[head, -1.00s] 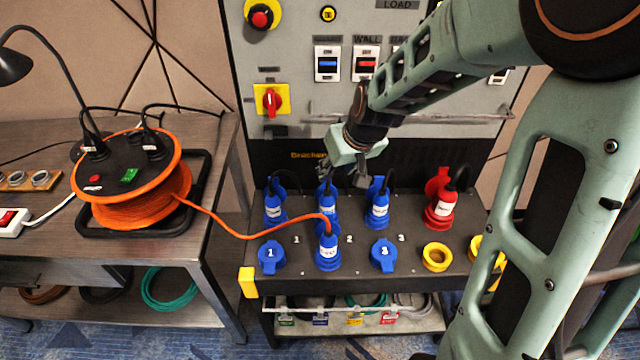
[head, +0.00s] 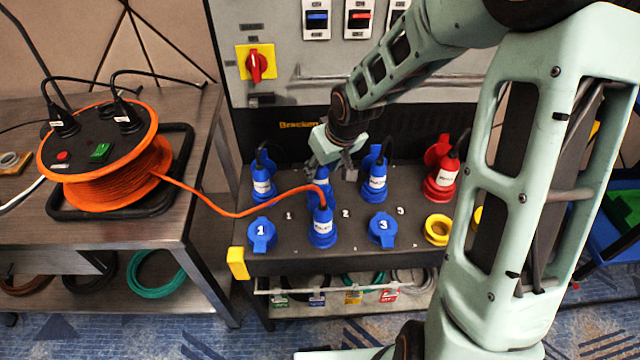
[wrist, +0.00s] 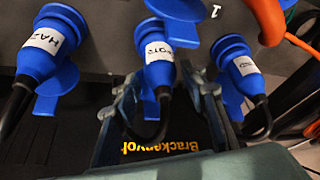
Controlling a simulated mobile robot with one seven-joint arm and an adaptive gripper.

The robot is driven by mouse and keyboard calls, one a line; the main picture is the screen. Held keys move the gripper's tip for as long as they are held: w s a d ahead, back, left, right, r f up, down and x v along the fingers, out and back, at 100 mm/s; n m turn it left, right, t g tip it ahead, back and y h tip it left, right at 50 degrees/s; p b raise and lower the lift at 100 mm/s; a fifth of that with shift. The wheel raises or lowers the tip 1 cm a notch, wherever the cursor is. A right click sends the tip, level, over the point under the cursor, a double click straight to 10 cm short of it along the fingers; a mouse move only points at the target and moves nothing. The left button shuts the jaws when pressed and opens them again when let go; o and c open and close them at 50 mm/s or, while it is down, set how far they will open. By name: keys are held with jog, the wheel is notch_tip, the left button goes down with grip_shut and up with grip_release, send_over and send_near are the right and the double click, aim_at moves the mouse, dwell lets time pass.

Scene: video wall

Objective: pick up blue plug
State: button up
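Several blue plugs stand in blue sockets on a dark panel. In the back row are a left blue plug (head: 263,183), a middle blue plug (head: 319,176) and a right blue plug (head: 376,184). My gripper (head: 332,172) is at the middle one and partly hides it in the head view. In the wrist view, my gripper (wrist: 163,84) is open, with one finger on each side of the middle plug (wrist: 158,68), whose black cable hangs between them. Contact is unclear. A front blue plug (head: 322,226) has an orange cable.
Blue lidded sockets 1 (head: 262,235) and 3 (head: 382,229) flank the front plug. A red plug (head: 446,178) and a yellow socket ring (head: 437,230) stand to the right. An orange cable reel (head: 115,178) sits on the left table. The upright panel is behind.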

jog(key=b+x, duration=0.1)
jog(key=x, duration=0.3)
jog(key=shift+f, duration=0.15)
jog(key=shift+s, duration=0.1)
jog(key=shift+c, duration=0.3)
jog(key=c, duration=1)
jog(key=r+p, duration=0.1)
jog(key=r, duration=0.2)
jog(key=r+p, duration=0.1)
jog(key=r, duration=0.2)
jog(key=r+p, duration=0.1)
jog(key=r, duration=0.3)
jog(key=shift+d+r, duration=0.1)
jog(key=shift+d, duration=0.3)
jog(key=s+d+r+m+h, duration=0.2)
jog(key=s+d+r+m, duration=0.3)
jog(key=d, duration=0.5)
jog(key=shift+r+t, duration=0.3)
jog(key=shift+r, duration=0.05)
